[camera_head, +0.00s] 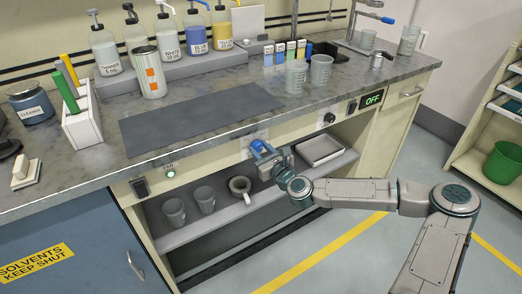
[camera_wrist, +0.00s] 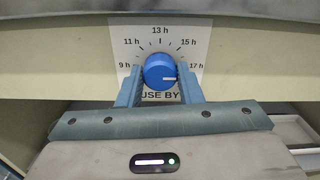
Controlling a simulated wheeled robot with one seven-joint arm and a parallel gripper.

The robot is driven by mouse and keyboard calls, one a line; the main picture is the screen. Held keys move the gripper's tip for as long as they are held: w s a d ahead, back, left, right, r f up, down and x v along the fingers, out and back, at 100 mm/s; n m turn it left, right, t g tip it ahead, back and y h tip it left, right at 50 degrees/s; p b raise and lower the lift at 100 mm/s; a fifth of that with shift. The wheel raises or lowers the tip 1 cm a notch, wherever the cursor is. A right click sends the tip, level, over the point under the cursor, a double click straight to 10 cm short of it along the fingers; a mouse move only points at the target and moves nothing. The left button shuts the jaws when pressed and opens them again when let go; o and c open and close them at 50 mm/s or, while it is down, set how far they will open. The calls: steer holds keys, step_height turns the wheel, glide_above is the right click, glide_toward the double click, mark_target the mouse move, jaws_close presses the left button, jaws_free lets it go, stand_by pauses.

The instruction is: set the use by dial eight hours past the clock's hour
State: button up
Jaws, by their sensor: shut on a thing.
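The blue use by dial (camera_wrist: 160,72) sits on a white scale plate (camera_wrist: 190,38) on the bench front. In the wrist view the plate reads 9 h, 11 h, 13 h, 15 h and 17 h, with USE BY partly covered below. The dial's white line points right, about level with or slightly below the 17 h label. My gripper (camera_wrist: 160,92) is shut on the dial, one finger on each side. In the head view my gripper (camera_head: 266,155) reaches the dial (camera_head: 259,146) from the front right.
The shelf (camera_head: 225,217) under the bench holds grey cups, a mug (camera_head: 240,187) and a tray (camera_head: 320,149). Bottles and beakers stand on the benchtop above. The floor in front is clear.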

steer(key=o, duration=1)
steer(key=shift+c, duration=0.2)
steer(key=v, duration=1.4)
